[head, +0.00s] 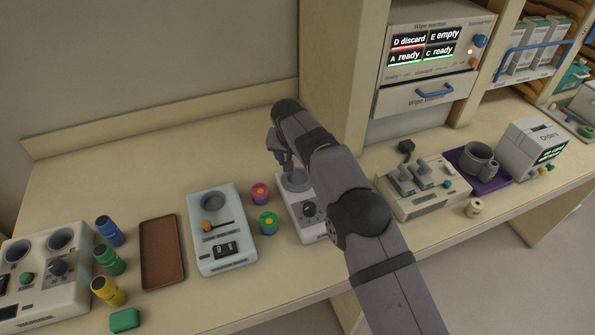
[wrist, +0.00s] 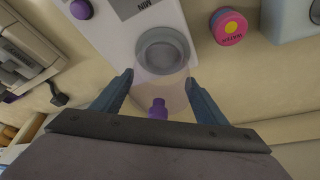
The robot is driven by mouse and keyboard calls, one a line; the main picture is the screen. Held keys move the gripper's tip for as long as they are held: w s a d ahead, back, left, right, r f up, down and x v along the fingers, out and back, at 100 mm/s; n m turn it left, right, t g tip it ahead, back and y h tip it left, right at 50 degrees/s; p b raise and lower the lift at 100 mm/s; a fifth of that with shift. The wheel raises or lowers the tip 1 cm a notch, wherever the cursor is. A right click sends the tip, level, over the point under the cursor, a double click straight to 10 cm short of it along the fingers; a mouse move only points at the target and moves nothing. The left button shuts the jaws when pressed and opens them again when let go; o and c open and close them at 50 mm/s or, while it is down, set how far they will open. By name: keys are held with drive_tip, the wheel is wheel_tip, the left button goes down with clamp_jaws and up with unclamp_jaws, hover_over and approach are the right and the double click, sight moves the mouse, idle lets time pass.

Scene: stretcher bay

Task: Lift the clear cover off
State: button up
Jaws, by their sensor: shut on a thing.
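The clear cover (wrist: 160,88) is a see-through, faintly tinted cylinder between my fingers in the wrist view. A small purple knob (wrist: 158,108) shows at its near side. My gripper (wrist: 159,79) is shut on the cover, one finger on each side. Beyond it is the round grey cup (wrist: 163,50) of a white device (wrist: 115,30); the cover overlaps the cup's near edge in the picture. In the head view my gripper (head: 284,158) is just behind the device's cup (head: 296,180), and I cannot make out the cover there. The gap between cover and device is unclear.
Two small round pots, pink (head: 260,193) and green (head: 268,222), stand left of the device. A pale blue-grey unit (head: 205,222) and a brown tray (head: 160,255) are further left. A switch box (head: 425,195) stands right of my arm. The counter behind is clear.

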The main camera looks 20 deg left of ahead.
drive_tip(key=shift+r, duration=3.1)
drive_tip(key=shift+s, duration=0.15)
drive_tip(key=shift+s+a+f+m, duration=0.2)
drive_tip(key=shift+s+m, duration=0.1)
drive_tip(key=shift+s, duration=0.25)
drive_tip(key=s+d+f+m+g+h+b, duration=0.15)
drive_tip(key=s+m, duration=0.25)
drive_tip(key=s, duration=0.4)
drive_tip(key=s+d+f+m+h+b, duration=0.1)
drive_tip(key=s+d+f+m+h, duration=0.15)
drive_tip(key=s+m, duration=0.35)
drive_tip(key=s+d+f+m+g+h+b, duration=0.1)
drive_tip(key=s+d+m+b, duration=0.15)
drive_tip(key=s, duration=0.65)
drive_tip(key=shift+t, duration=0.25)
drive_tip(key=shift+w+f+p, duration=0.2)
drive_tip(key=shift+f+p, duration=2.05)
drive_tip(key=shift+f, duration=2.65)
